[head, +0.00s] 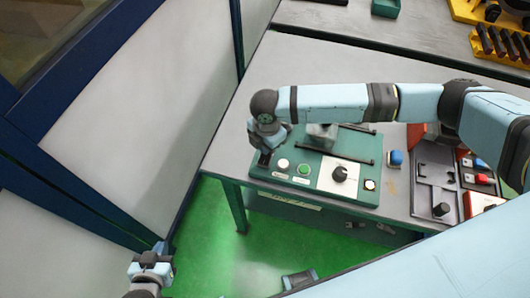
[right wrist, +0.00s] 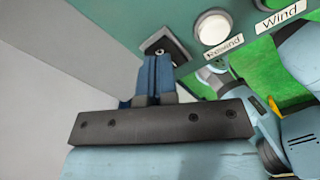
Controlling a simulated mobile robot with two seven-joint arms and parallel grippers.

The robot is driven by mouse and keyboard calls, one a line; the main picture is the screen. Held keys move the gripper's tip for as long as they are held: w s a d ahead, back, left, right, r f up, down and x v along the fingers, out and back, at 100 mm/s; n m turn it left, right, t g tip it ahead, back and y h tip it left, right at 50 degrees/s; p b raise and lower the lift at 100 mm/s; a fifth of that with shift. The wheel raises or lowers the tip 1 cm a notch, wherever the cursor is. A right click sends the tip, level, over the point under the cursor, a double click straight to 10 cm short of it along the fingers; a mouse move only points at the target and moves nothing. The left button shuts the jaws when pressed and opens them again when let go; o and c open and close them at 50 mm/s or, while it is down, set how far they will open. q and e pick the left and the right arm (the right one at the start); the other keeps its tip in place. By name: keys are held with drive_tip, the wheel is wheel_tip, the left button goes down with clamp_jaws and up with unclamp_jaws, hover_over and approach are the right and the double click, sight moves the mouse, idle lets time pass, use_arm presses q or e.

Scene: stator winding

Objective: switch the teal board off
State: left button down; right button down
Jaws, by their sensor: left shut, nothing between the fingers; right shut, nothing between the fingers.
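The teal board (head: 313,172) lies on the grey table. It carries a white button (head: 283,163), a green button (head: 303,169), a black knob on a white plate and a small light round button. My right gripper (head: 265,157) is shut and points down at the board's left end. In the right wrist view its blue fingers (right wrist: 156,72) are at a dark square switch plate (right wrist: 166,46), beside the white button (right wrist: 212,28) labelled "Rewind". The fingertips partly cover the switch, so I cannot tell its position. My left gripper (head: 151,260) is shut and empty, low at the left, away from the table.
Right of the board stand a blue button (head: 396,158), a dark fixture (head: 434,180) and red and blue items. My right arm passes over the board. The table's left end is bare; green floor (head: 215,250) lies in front.

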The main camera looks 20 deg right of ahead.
drive_tip(key=shift+r+p, duration=1.45)
drive_tip(key=shift+r, duration=0.15)
drive_tip(key=shift+r+p, duration=0.95)
drive_tip(key=shift+p, duration=0.05)
drive_tip(key=shift+f, duration=0.1)
drive_tip(key=s+a+f+m+t+y, duration=0.2)
drive_tip(key=s+a+m+t+y, duration=0.45)
drive_tip(key=a, duration=0.65)
drive_tip(key=s+d+f+m+t+h, duration=0.1)
drive_tip(key=s+d+f+m+t, duration=0.1)
drive_tip(key=s+d+m, duration=0.3)
drive_tip(key=s+d+f+m+t+h, duration=0.2)
drive_tip(key=s+d+m, duration=0.4)
drive_tip(key=d, duration=0.8)
drive_tip(key=f+m, duration=0.1)
drive_tip(key=m, duration=0.1)
drive_tip(key=shift+f+m, duration=0.35)
drive_tip(key=shift+f, duration=0.05)
